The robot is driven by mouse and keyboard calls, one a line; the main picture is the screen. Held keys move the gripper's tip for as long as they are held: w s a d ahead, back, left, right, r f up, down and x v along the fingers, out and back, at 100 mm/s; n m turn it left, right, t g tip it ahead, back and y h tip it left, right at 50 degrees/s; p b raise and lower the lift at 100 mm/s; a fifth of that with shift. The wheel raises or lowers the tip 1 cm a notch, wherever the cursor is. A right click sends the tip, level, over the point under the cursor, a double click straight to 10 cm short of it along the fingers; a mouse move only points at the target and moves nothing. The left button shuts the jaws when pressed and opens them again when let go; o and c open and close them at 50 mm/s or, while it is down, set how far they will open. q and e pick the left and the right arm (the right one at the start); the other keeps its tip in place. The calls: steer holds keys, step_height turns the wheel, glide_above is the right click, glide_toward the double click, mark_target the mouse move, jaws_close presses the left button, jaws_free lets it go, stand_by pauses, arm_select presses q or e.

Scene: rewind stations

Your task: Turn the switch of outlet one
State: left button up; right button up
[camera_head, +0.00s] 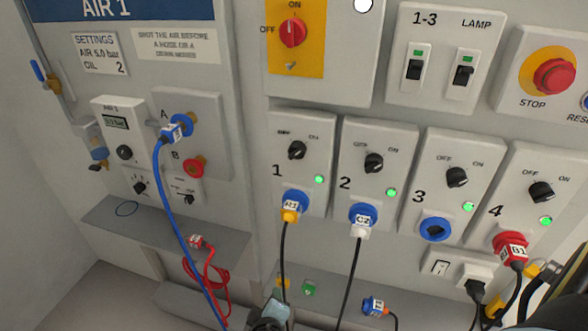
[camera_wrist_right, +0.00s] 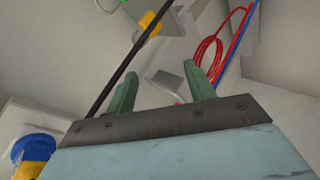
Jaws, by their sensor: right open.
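Outlet one (camera_head: 303,168) is the leftmost of a row of grey panels in the head view, marked 1. Its black rotary switch (camera_head: 297,150) sits below OFF and ON labels; which way the knob points is hard to tell. A green lamp (camera_head: 319,180) glows beside it. Below, a blue socket holds a plug tagged A1 (camera_head: 291,208) with a black cable. My right gripper (camera_wrist_right: 157,85) shows two green fingers apart with nothing between them; its light blue-grey part (camera_head: 274,310) appears well below outlet one in the head view. My left gripper is not seen.
Outlets two (camera_head: 374,163), three (camera_head: 456,177) and four (camera_head: 541,191) stand to the right with similar switches and green lamps. A blue hose (camera_head: 172,195) and red coil (camera_head: 206,275) hang at left. Black cables run down near my right gripper. A shelf (camera_head: 150,230) juts out at left.

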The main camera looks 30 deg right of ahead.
steer(key=w+r+m+t+h+p, duration=0.1)
steer(key=w+r+m+t+h, duration=0.1)
steer(key=r, duration=0.8)
steer(key=w+r+m+t+h, duration=0.1)
steer(key=r+m+h, duration=0.1)
steer(key=r, duration=0.9)
steer(key=m+h+p, duration=0.1)
steer(key=m+h, duration=0.4)
steer(key=m, duration=0.1)
glide_toward(294, 154)
steer(key=shift+g, duration=0.3)
steer(key=p+x, duration=0.2)
steer(key=x, duration=0.7)
steer(key=shift+w+d+r, duration=0.1)
steer(key=shift+w+r, duration=0.1)
steer(key=shift+w, duration=0.05)
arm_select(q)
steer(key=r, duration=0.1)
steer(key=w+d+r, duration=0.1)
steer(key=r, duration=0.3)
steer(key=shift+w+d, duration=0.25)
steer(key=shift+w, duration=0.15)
arm_select(e)
steer(key=c, duration=0.9)
